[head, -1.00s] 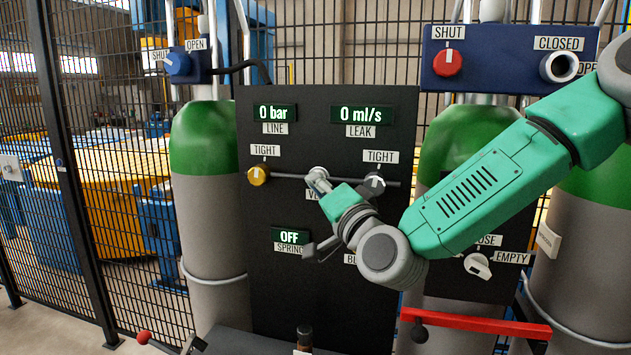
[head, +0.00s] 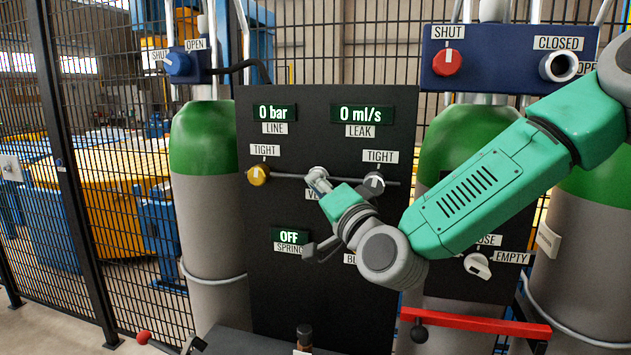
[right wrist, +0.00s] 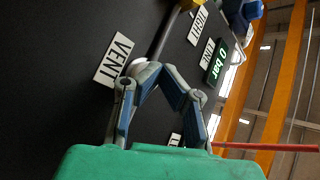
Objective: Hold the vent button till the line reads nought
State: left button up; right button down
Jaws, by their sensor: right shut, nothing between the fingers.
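A dark panel (head: 275,220) stands ahead. Its LINE display (head: 274,113) reads 0 bar, and it also shows sideways in the right wrist view (right wrist: 216,62). The pale round vent button (head: 317,171) is mid-panel, above the partly hidden VENT label; in the right wrist view the button (right wrist: 137,67) shows behind my fingertips. My right gripper (head: 319,182) is shut and empty, its tips at the button. They appear to touch it; I cannot tell how far it is pressed. My left gripper is not in view.
The LEAK display (head: 361,115) reads 0 ml/s and the SPRING display (head: 289,237) reads OFF. A yellow knob (head: 258,175) and a grey knob (head: 374,182) flank the button. Green-topped cylinders (head: 205,150) stand beside the panel. A red bar (head: 480,325) sits low right.

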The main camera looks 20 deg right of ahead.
jog(key=shift+s+a, duration=0.5)
jog(key=shift+s, duration=0.05)
jog(key=s+a, duration=0.1)
jog(key=s, duration=0.1)
jog(key=s+a+b, duration=0.1)
jog(key=s+a, duration=0.1)
jog(key=shift+s, duration=0.1)
dwell(0.4)
jog(key=shift+d, duration=0.1)
